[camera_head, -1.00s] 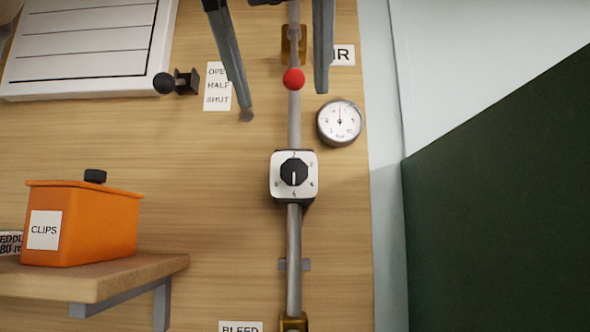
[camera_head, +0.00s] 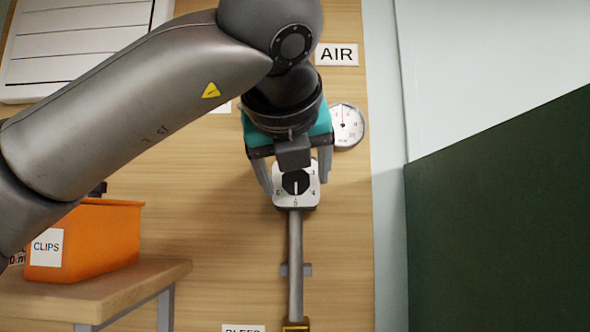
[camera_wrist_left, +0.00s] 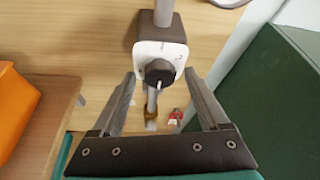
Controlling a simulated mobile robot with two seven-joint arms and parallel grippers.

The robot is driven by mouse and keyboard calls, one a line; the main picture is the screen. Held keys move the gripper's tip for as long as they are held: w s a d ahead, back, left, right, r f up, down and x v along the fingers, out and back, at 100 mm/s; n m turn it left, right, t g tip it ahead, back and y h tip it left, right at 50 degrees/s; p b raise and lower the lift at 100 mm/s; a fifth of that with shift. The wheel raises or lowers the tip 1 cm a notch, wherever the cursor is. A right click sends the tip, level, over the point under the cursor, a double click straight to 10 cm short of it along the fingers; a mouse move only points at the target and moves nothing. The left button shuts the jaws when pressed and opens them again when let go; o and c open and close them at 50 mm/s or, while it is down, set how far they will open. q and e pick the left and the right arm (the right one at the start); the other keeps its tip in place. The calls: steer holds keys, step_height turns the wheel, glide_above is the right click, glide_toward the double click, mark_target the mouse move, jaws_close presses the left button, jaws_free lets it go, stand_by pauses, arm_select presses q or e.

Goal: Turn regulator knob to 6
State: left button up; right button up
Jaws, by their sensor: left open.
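The regulator (camera_head: 284,202) is a white square dial on a vertical grey pipe, with a black knob (camera_head: 296,182) at its centre. The knob's white pointer line points straight down, towards the 5. My left gripper (camera_head: 296,176) comes from above, open, with one finger on each side of the dial. The wrist view shows the knob (camera_wrist_left: 159,72) between the two spread fingers of the left gripper (camera_wrist_left: 160,76); I cannot tell whether they touch the dial. The round gauge (camera_head: 348,125) is partly hidden by the gripper. My right gripper is not in view.
An orange CLIPS box (camera_head: 100,240) stands on a wooden shelf (camera_head: 150,275) at lower left. An AIR label (camera_head: 337,54) is above the gauge. A dark green panel (camera_head: 500,220) stands at right. The pipe below the dial is clear to a brass fitting (camera_head: 296,324).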

arm_select(q)
jaws_close()
stand_by(0.7)
